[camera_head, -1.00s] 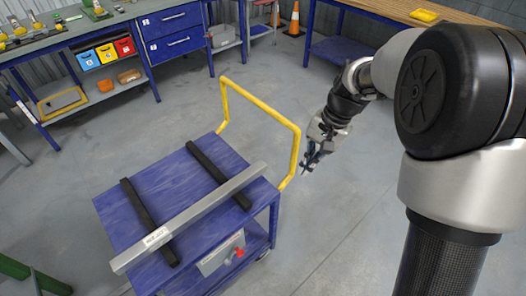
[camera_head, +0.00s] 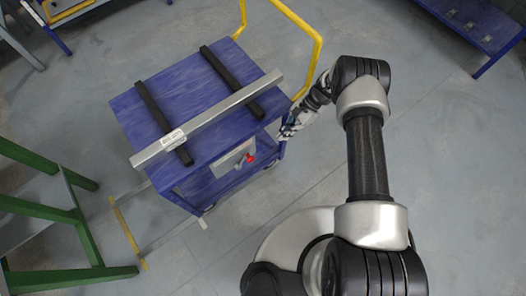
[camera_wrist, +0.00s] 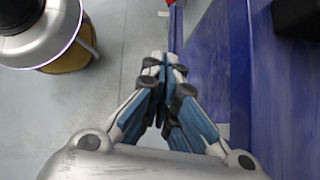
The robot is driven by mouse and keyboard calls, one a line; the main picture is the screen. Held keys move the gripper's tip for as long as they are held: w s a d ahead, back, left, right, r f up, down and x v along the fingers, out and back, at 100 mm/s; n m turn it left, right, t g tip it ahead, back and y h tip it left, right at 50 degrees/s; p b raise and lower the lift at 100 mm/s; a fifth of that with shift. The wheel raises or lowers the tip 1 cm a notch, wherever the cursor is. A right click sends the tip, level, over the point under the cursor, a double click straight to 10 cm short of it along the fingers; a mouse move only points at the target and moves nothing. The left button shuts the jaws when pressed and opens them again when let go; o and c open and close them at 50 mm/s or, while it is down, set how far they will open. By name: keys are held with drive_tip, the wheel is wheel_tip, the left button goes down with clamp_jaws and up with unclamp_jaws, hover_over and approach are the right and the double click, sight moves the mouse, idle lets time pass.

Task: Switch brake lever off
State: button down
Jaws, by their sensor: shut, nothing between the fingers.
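The brake lever shows as a small red knob (camera_head: 248,158) on a light grey panel (camera_head: 232,157) on the near side of the blue cart (camera_head: 205,150). A bit of red (camera_wrist: 170,2) shows at the top edge of the wrist view, cut off by the frame. My gripper (camera_head: 286,134) is beside the cart's right corner, to the right of the red knob and apart from it. In the wrist view my gripper (camera_wrist: 166,60) has its fingertips together with nothing between them, along the cart's blue side. The lever's exact position is too small to tell.
A metal bar (camera_head: 210,120) lies across two black strips on the cart top. A yellow handle (camera_head: 316,60) rises at the cart's far right. A green frame (camera_head: 40,210) stands at left. A blue table (camera_head: 470,20) is at upper right.

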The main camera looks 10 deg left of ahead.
drive_tip(key=s+a+f+b, duration=0.2)
drive_tip(key=s+a+f, duration=0.4)
drive_tip(key=s+a, duration=0.1)
idle(0.5)
drive_tip(key=shift+r, duration=0.1)
idle(0.4)
drive_tip(key=shift+s+a+r+p, duration=0.15)
drive_tip(key=shift+r+p, duration=0.1)
drive_tip(key=shift+p, duration=0.05)
